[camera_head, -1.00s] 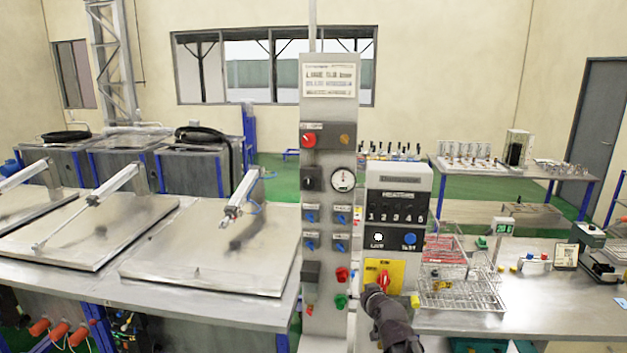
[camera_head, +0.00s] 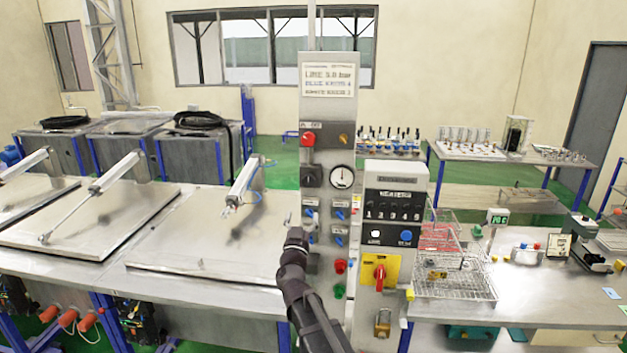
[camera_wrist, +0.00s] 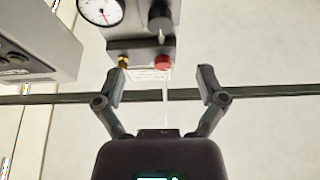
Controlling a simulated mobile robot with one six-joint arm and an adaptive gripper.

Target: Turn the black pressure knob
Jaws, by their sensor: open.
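The black pressure knob (camera_head: 311,176) is on the upright grey control panel (camera_head: 327,115), left of the round white gauge (camera_head: 342,177). In the wrist view, which appears upside down, the knob (camera_wrist: 160,16) shows at the top, beside the gauge (camera_wrist: 100,10). My gripper (camera_head: 298,216) is below the knob in the head view, in front of the panel's left side. Its two fingers (camera_wrist: 161,82) are spread with nothing between them, and apart from the knob. My arm hides the lower left of the panel.
A red button (camera_head: 307,139) and a brass fitting (camera_head: 343,139) sit above the knob. Blue knobs (camera_head: 340,214) are below the gauge. A grey heating box (camera_head: 393,200) stands close on the right. Metal lids (camera_head: 200,262) with cylinders lie left.

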